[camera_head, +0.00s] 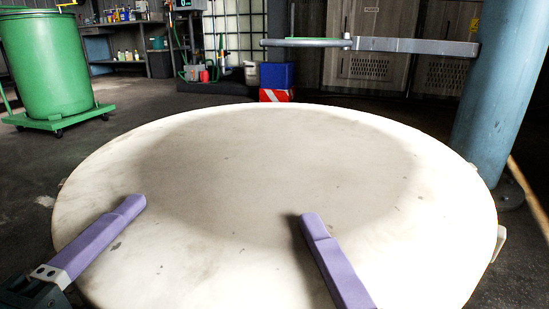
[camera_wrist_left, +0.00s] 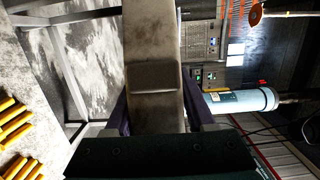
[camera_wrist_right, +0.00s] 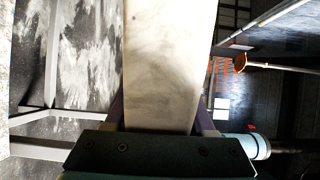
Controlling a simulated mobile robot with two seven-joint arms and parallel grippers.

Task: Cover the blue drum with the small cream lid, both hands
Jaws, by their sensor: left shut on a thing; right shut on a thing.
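The cream lid (camera_head: 280,165) is a wide, flat, worn disc filling the lower middle of the head view, with small tabs at its edge. My left gripper (camera_head: 135,203) is shut on the lid at its near left, one purple finger lying over the top. My right gripper (camera_head: 312,218) is shut on the lid at the near middle-right, also with a purple finger over it. The lid runs between the fingers in the left wrist view (camera_wrist_left: 152,35) and the right wrist view (camera_wrist_right: 168,60). I cannot make out the blue drum in any view.
A thick blue column (camera_head: 505,85) stands close beyond the lid's right edge, with a grey arm (camera_head: 420,46) reaching left. A green drum (camera_head: 48,65) on a wheeled green dolly (camera_head: 60,118) stands back left. A blue box (camera_head: 276,76) stands at the back middle. Floor shows left of the lid.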

